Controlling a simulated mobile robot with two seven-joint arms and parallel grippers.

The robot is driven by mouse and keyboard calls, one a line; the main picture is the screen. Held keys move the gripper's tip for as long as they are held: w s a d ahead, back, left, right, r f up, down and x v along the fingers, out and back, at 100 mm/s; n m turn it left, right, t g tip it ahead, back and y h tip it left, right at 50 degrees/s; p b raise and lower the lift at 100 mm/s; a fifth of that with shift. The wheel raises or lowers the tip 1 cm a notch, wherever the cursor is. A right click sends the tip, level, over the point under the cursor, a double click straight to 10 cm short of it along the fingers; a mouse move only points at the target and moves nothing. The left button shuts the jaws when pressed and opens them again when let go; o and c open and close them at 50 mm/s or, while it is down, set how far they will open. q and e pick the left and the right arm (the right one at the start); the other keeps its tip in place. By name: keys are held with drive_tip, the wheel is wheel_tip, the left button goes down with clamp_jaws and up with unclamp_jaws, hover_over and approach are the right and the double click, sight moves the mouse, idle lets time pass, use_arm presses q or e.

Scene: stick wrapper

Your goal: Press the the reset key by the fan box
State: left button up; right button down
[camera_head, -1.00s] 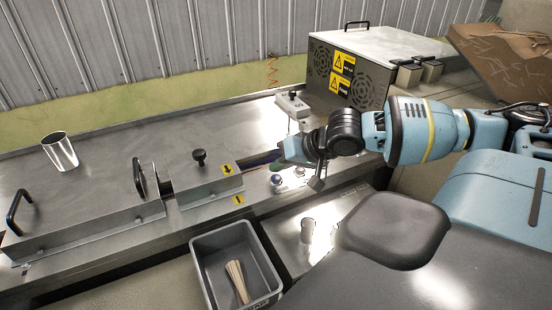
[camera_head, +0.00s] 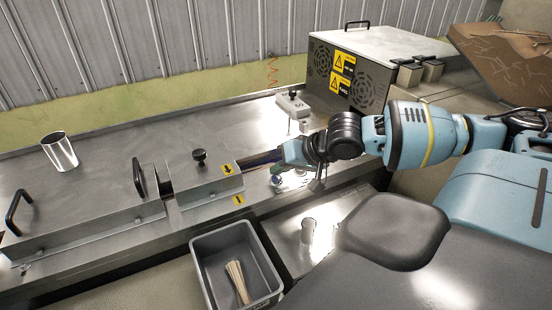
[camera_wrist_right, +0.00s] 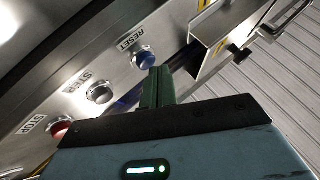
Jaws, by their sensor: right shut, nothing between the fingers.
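The blue reset key (camera_wrist_right: 145,60), labelled RESET, sits on a metal panel in the right wrist view. It appears in the head view as a small blue button (camera_head: 275,181) near the front edge of the bench. My right gripper (camera_wrist_right: 157,72) is shut and empty; its dark green fingertips are just beside the reset key, and I cannot tell whether they touch it. In the head view the right gripper (camera_head: 281,166) is just above that button. The fan box (camera_head: 372,88), with fan grilles and yellow warning labels, stands at the back right. My left gripper is not in view.
A metal cup (camera_head: 60,151) and a grey bin (camera_head: 210,238) with sticks are leftward.

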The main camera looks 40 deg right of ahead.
sight(280, 179)
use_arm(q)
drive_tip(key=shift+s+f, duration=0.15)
use_arm(e)
drive_tip(key=shift+f, duration=0.5)
idle(0.6)
drive_tip(key=shift+r, duration=0.2)
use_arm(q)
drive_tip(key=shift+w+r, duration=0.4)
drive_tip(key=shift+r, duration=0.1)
use_arm(e)
drive_tip(key=shift+r, duration=0.75)
drive_tip(key=shift+r+p, duration=0.55)
drive_tip(key=shift+r, duration=0.85)
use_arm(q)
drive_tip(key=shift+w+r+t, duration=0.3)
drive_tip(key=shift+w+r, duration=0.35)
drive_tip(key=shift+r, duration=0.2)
use_arm(e)
wheel_tip(280, 179, up, 2)
drive_tip(key=shift+r, duration=0.1)
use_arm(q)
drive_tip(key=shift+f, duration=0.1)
